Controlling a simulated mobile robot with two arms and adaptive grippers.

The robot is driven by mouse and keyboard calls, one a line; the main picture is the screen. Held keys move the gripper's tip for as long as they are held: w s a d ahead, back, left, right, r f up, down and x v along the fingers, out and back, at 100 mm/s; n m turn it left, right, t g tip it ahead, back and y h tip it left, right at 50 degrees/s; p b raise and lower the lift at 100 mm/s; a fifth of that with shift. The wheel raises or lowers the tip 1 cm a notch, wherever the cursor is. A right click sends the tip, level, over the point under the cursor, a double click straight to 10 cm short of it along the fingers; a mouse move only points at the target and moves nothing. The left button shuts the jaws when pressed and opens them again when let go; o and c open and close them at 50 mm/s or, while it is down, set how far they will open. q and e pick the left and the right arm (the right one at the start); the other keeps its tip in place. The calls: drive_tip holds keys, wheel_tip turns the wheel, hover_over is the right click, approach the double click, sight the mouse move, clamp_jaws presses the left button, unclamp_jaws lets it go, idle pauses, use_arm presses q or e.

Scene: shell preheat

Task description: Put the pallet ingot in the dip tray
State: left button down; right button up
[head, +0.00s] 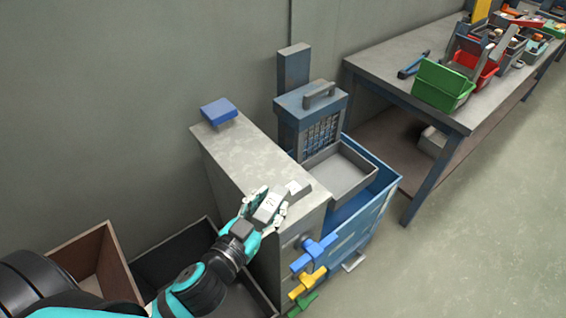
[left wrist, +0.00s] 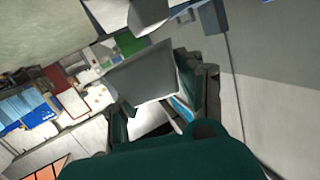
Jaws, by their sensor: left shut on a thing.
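My left gripper (head: 264,208) is above the near end of the grey cabinet top, its fingers shut around a light grey block with a dark mark, the pallet ingot (head: 268,205). In the left wrist view the ingot (left wrist: 143,76) shows as a flat grey face between the fingers. A shallow, empty-looking grey tray (head: 345,172), apparently the dip tray, is to the right of the gripper, in front of the blue caged unit. The gripper is apart from it. My right gripper is not in view.
A small pale block (head: 299,187) is just beyond the fingertips. A blue block (head: 219,111) is at the cabinet's far end. Blue, yellow and green handles (head: 312,254) stick out in front. Open crates (head: 180,248) are lower left; a workbench (head: 400,62) with bins is upper right.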

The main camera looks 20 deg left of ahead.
use_arm(q)
drive_tip(key=p, duration=0.4)
hover_over(264, 174)
drive_tip(key=shift+f, duration=0.65)
drive_tip(key=shift+w+f, duration=0.1)
wheel_tip(264, 174, down, 3)
drive_tip(key=shift+f+b, duration=0.2)
drive_tip(key=shift+b, duration=0.15)
drive_tip(key=shift+f, duration=0.2)
drive_tip(key=c, duration=0.8)
unclamp_jaws()
